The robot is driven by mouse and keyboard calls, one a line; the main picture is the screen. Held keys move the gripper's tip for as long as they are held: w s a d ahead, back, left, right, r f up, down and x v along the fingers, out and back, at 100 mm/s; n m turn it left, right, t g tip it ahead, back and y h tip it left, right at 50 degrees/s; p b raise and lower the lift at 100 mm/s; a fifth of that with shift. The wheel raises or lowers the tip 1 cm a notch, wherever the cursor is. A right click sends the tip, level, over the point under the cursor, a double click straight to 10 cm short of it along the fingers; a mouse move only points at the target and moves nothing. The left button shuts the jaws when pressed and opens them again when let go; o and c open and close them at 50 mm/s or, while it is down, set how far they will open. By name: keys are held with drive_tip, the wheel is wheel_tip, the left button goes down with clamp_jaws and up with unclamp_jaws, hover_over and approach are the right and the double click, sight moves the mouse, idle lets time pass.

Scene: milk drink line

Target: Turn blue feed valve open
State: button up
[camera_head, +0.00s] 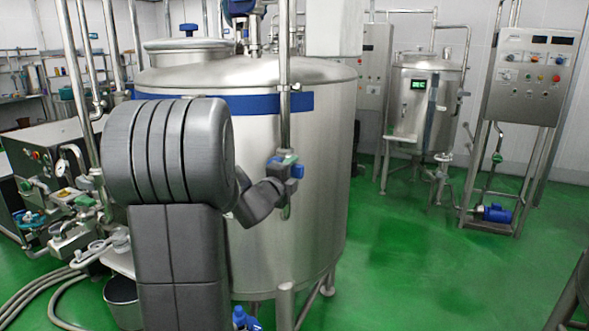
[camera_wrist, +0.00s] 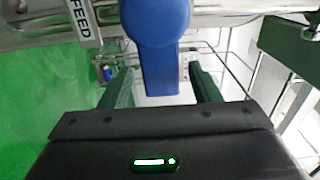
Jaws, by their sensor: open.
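The blue feed valve handle (camera_wrist: 157,25) has a round hub at the top centre of the wrist view and a flat bar reaching down towards my gripper (camera_wrist: 159,69). A "FEED" label (camera_wrist: 83,18) sits to its left, along a steel pipe. My gripper is open, with one green finger on each side of the bar. Gaps show between the bar and both fingers. In the head view the blue valve (camera_head: 297,171) is on the vertical pipe in front of the large steel tank, and my arm hides part of the area around it.
The large steel tank (camera_head: 320,130) with a blue band stands right behind the valve. A smaller tank (camera_head: 425,95) and a control panel (camera_head: 530,75) stand at the right. Pipework and gauges (camera_head: 68,165) crowd the left.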

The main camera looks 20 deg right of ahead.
drive_tip(key=shift+x, duration=1.05)
clamp_jaws()
drive_tip(key=shift+s+d, duration=0.1)
